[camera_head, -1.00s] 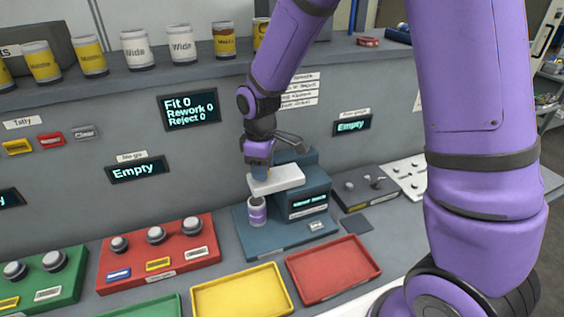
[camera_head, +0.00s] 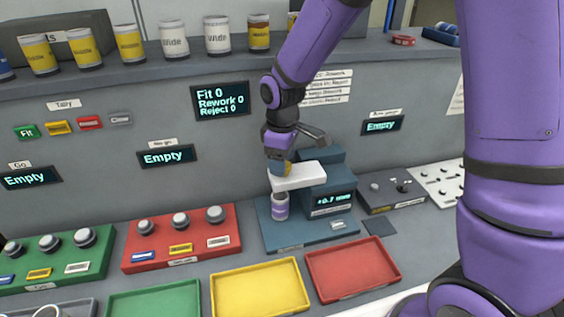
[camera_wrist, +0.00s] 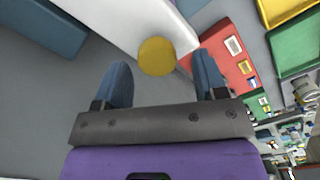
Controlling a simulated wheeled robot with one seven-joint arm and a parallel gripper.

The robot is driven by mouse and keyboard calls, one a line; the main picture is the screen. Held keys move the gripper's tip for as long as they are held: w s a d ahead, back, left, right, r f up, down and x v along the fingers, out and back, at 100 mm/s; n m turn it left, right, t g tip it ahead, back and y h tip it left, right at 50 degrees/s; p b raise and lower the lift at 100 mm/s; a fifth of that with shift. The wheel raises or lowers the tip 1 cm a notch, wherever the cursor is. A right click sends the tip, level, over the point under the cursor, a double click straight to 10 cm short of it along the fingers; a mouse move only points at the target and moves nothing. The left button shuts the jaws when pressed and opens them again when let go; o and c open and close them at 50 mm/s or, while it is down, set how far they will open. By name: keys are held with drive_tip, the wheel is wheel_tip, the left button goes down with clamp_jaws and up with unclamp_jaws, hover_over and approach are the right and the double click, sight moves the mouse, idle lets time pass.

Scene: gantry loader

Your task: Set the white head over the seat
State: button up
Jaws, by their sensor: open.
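The white head (camera_head: 298,177) is a flat white block reaching left from the blue-grey machine (camera_head: 330,190). It spans the top of the wrist view (camera_wrist: 135,28). A yellow round knob (camera_wrist: 157,56) is at its edge. A purple and white can-like piece (camera_head: 281,207) stands upright under the head's left end, on the machine's base. The seat is not clearly visible there. My gripper (camera_head: 280,168) is at the head's left end. In the wrist view its two blue fingers (camera_wrist: 163,82) are apart, with the knob just beyond and between them; contact is not shown.
Red (camera_head: 353,268), yellow (camera_head: 259,288) and green (camera_head: 155,302) trays lie in front of the machine. A red block with knobs (camera_head: 182,238) stands to its left, and a grey switch box (camera_head: 392,194) to its right. Cans line the shelf above.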

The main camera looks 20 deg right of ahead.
wheel_tip(320, 180, up, 10)
drive_tip(key=shift+f, duration=0.15)
idle(0.4)
drive_tip(key=s+d+r+m+t, duration=0.3)
drive_tip(key=s+d+r+m, duration=0.3)
drive_tip(key=s+d+r, duration=0.45)
drive_tip(key=s+d+r+m+t, duration=0.1)
drive_tip(key=s+d+m, duration=0.1)
drive_tip(key=s, duration=0.4)
drive_tip(key=s+d+r+m+t, duration=0.1)
drive_tip(key=s+d+r+m, duration=0.1)
drive_tip(key=s, duration=0.5)
drive_tip(key=shift+d+m, duration=0.45)
drive_tip(key=shift+m, duration=0.15)
